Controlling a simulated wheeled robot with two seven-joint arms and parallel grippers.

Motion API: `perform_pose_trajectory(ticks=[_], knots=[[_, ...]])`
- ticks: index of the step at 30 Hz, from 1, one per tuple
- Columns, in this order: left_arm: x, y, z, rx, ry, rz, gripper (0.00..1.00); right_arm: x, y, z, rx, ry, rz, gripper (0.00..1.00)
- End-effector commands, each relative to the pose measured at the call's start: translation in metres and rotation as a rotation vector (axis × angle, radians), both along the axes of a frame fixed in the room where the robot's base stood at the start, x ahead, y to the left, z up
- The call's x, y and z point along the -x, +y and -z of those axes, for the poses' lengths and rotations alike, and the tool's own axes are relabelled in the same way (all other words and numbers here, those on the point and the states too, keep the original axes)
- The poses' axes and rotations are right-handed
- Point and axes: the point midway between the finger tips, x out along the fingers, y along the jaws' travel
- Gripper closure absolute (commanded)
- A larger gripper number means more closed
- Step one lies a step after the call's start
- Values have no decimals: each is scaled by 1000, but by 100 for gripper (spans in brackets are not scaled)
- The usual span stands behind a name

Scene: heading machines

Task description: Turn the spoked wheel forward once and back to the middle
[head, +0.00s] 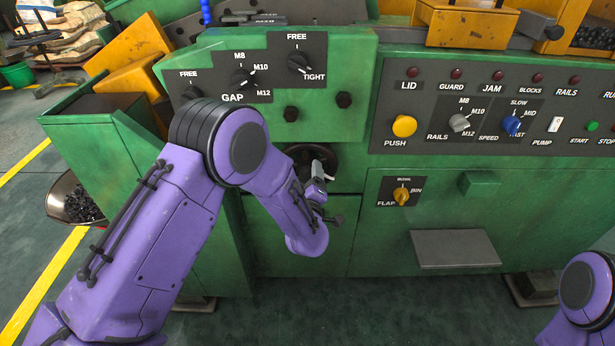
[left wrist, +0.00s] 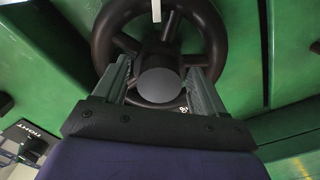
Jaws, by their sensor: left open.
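The dark spoked wheel (head: 328,160) is on the green machine's front, low under the GAP panel, mostly hidden behind my left arm in the head view. In the left wrist view the wheel (left wrist: 218,45) fills the top middle, with a round grey hub (left wrist: 159,84) and a white mark (left wrist: 156,10) at the top of its rim. My left gripper (left wrist: 160,75) is open, its two fingers on either side of the hub. I cannot tell whether the fingers touch it. In the head view the left gripper (head: 318,190) is partly hidden by my wrist. My right gripper is out of view.
The GAP panel (head: 245,75) with knobs is above the wheel. To the right are the control panel (head: 430,110), the FLAP knob (head: 401,196) and a grey plate (head: 455,249). A bowl of dark parts (head: 72,200) is at the left. The floor in front is clear.

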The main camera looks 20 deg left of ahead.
Motion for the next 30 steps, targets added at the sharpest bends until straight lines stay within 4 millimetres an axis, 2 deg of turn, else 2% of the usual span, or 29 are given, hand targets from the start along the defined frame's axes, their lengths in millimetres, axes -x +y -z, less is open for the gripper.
perform_pose_trajectory(ticks=[2, 9, 15, 30], knots=[[9, -5, 1, 0, 0, 3, 29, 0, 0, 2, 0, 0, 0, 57], [61, -26, 2, -1, 2, 4, 29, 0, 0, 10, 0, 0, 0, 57], [90, -37, 1, -1, 0, 2, 29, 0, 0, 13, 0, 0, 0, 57], [95, -38, 0, 0, -1, 1, 29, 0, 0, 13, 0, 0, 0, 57]])
